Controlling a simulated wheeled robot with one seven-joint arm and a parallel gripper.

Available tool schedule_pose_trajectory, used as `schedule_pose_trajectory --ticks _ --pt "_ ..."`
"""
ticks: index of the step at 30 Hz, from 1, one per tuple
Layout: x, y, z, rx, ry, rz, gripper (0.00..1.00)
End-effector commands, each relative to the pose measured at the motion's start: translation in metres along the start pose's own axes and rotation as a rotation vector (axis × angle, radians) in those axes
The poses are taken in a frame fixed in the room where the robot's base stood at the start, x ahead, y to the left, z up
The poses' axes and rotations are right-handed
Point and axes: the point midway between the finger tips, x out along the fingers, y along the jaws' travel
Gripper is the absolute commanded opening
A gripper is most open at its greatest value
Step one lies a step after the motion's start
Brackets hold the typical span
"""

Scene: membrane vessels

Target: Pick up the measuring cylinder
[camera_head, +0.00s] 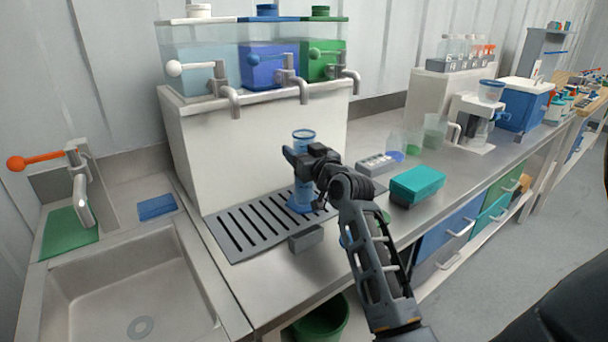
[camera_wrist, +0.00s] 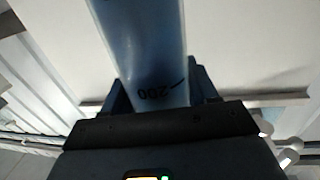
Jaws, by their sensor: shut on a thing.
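The measuring cylinder (camera_head: 303,136) is a clear blue-tinted tube with a blue rim and a blue foot. It is upright over the slotted drain tray (camera_head: 232,246), in front of the white dispenser stand. My gripper (camera_head: 298,160) is shut on its middle from the front right.
Taps from three coloured tanks (camera_head: 273,62) hang above and behind the cylinder. A grey block (camera_head: 306,239) sits at the tray's front edge. A teal box (camera_head: 417,184) and a grey rack (camera_head: 376,163) stand to the right. A sink (camera_head: 135,290) is at left.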

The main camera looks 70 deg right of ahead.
Motion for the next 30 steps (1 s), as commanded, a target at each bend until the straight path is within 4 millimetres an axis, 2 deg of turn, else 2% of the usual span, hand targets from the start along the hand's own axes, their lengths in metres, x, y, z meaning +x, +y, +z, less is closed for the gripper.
schedule_pose_trajectory --ticks 1,11,24,30 --pt "0.0 0.0 0.0 0.0 0.0 0.0 0.32" --pt "0.0 0.0 0.0 0.0 0.0 0.0 0.01" --pt "0.0 0.0 -0.002 0.0 0.003 0.0 0.0" --pt "0.004 -0.002 -0.011 0.0 0.004 -0.001 0.0"
